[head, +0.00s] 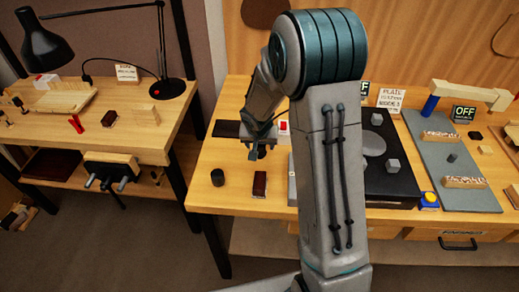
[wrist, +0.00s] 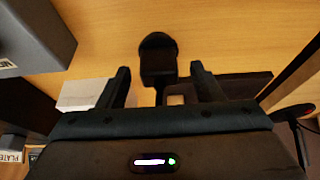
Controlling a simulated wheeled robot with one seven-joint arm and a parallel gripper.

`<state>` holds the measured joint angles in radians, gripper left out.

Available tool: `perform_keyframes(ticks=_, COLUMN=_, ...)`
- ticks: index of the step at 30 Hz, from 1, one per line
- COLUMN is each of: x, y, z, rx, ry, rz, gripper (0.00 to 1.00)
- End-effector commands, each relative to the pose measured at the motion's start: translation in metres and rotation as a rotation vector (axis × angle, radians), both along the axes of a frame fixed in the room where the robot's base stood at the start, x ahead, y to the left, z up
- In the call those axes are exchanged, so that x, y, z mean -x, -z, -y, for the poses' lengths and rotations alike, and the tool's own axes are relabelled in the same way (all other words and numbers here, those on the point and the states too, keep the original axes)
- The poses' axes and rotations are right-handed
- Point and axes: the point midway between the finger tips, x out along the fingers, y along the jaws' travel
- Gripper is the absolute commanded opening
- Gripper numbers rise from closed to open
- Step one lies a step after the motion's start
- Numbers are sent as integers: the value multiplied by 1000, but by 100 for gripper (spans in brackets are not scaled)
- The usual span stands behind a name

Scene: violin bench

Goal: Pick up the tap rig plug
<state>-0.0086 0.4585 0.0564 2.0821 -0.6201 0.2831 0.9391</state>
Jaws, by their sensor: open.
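My gripper (head: 258,152) is open above the left end of the right-hand bench in the head view. In the wrist view its two fingers (wrist: 163,82) stand apart. A dark object (wrist: 158,55) with a rounded end and a narrow neck shows between and beyond the fingertips, with a gap on both sides. It may be the tap rig plug; I cannot tell for sure. My gripper hides that spot in the head view. A dark flat board (wrist: 240,86) lies to the right in the wrist view, and a white box (wrist: 85,94) lies to the left.
A black cylinder (head: 217,177) and a brown block (head: 259,185) stand near the bench's front edge. A grey box (wrist: 35,35) is at upper left in the wrist view. Bare wood (wrist: 220,30) lies around the dark object. A lamp (head: 45,45) stands on the left bench.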

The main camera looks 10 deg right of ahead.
Motion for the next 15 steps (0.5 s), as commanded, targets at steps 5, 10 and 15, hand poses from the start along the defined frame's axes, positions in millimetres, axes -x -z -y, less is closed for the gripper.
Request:
perform_keyframes(ticks=5, x=-3, y=8, z=1, rx=0, ry=0, rz=0, gripper=60)
perform_keyframes(ticks=10, x=-3, y=8, z=1, rx=0, ry=0, rz=1, gripper=60)
perform_keyframes(ticks=15, x=-3, y=8, z=1, rx=0, ry=0, rz=1, gripper=18)
